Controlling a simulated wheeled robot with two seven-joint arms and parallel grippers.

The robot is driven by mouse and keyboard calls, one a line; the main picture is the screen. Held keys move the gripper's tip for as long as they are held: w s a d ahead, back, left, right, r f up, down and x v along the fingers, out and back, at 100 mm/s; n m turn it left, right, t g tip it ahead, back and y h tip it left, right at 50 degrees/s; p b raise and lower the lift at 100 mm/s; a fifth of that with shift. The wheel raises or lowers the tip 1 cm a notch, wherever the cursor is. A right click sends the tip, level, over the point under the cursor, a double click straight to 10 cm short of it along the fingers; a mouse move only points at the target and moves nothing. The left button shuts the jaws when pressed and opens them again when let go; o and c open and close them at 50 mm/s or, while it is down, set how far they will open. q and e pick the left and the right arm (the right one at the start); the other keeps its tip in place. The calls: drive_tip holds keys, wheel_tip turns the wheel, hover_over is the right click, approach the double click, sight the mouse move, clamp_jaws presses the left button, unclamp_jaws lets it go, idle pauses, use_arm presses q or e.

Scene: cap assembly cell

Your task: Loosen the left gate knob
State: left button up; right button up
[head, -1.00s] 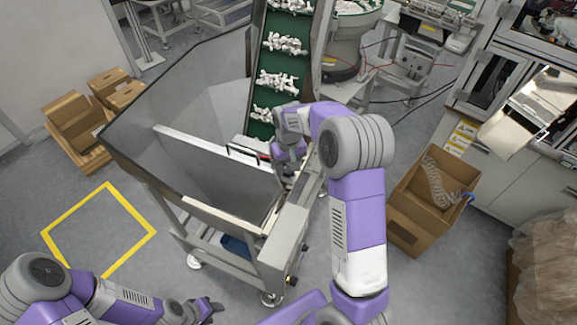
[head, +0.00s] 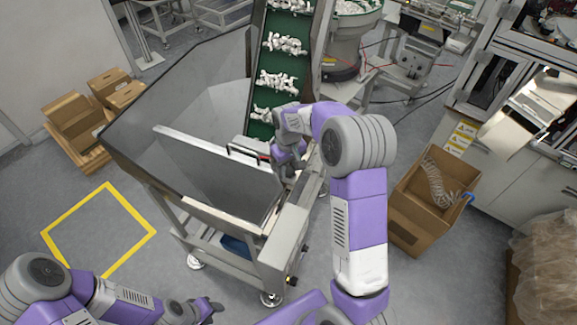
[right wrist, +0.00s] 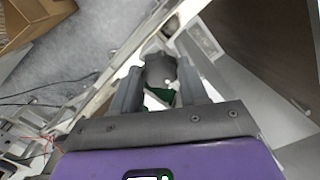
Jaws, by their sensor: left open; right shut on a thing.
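The hopper (head: 140,110) is a large grey metal bin with a slanted gate plate (head: 205,165) and a black handle (head: 248,152). My right gripper (head: 287,168) is at the upper right end of the gate, beside the conveyor foot. In the right wrist view its two fingers are shut on a dark grey gate knob (right wrist: 161,70), with one finger on each side. The knob is hidden behind my gripper in the head view. My left gripper (head: 214,308) is open and empty, low over the floor in front of the hopper.
A green conveyor (head: 271,62) with white parts rises behind the hopper. An open cardboard box (head: 412,235) stands to the right, and several boxes (head: 72,122) stand at the left. The floor inside the yellow square (head: 68,214) is clear.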

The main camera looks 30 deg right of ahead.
sight(289, 169)
drive_tip(key=n, duration=0.3)
drive_tip(key=shift+r+n, duration=0.1)
drive_tip(key=shift+n, duration=0.3)
drive_tip(key=n+p, duration=0.1)
drive_tip(key=n, duration=0.2)
drive_tip(key=shift+n, duration=0.3)
drive_tip(key=n+p, duration=0.1)
drive_tip(key=n, duration=0.5)
drive_tip(key=o, duration=0.8)
wheel_tip(289, 169, up, 8)
drive_tip(key=shift+f, duration=0.2)
idle(0.3)
